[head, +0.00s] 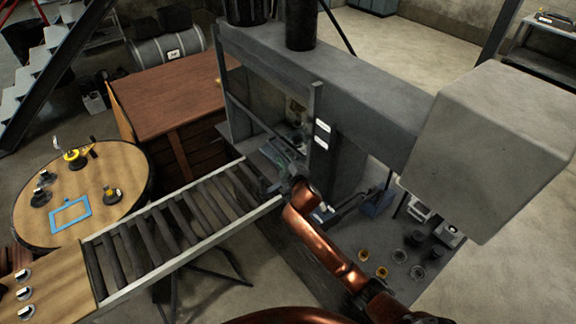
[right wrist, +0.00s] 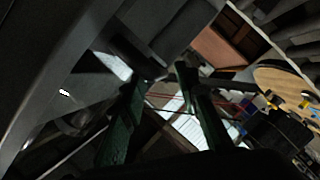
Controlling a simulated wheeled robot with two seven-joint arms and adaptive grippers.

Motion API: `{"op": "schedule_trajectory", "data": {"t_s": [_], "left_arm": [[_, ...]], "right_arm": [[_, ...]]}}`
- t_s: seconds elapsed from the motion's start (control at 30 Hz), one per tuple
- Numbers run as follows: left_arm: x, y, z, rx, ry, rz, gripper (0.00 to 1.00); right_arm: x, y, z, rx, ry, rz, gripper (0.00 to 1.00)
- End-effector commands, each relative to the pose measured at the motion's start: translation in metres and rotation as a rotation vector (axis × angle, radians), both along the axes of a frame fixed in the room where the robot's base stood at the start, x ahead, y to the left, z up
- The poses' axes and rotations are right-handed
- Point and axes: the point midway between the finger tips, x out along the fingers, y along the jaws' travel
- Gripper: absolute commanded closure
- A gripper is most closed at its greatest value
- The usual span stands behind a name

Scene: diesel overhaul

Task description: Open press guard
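The press (head: 370,85) is a large grey machine in the middle of the head view. Its front opening has a dark frame with a slanting bar (head: 250,117) and an upright post (head: 314,105). I cannot clearly tell which of these parts belong to the guard, or whether it is open. My copper right arm reaches the front of the press, with the right gripper (head: 280,160) by the opening near the post. In the right wrist view its two green fingers (right wrist: 162,85) are spread, with no held thing visible between them. Contact with the guard cannot be told. My left gripper is out of view.
A roller conveyor (head: 170,226) runs from the lower left to the press opening. A round wooden table (head: 104,196) with small parts and a blue frame (head: 71,213) stands at left. A brown cabinet (head: 165,95) stands behind. Several small parts, including a yellow ring (head: 382,271), lie right of my arm.

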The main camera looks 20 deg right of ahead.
Motion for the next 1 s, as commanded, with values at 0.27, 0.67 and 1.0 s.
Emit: {"op": "schedule_trajectory", "data": {"t_s": [0.27,0.67,1.0], "left_arm": [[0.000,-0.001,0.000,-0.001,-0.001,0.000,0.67],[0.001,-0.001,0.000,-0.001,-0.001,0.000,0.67],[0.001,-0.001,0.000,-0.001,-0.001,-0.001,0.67]], "right_arm": [[-0.055,-0.001,0.012,-0.001,0.000,0.000,0.71],[-0.082,-0.001,0.018,-0.001,-0.001,0.001,0.71],[-0.081,-0.001,0.018,-0.001,-0.001,0.001,0.71]]}}
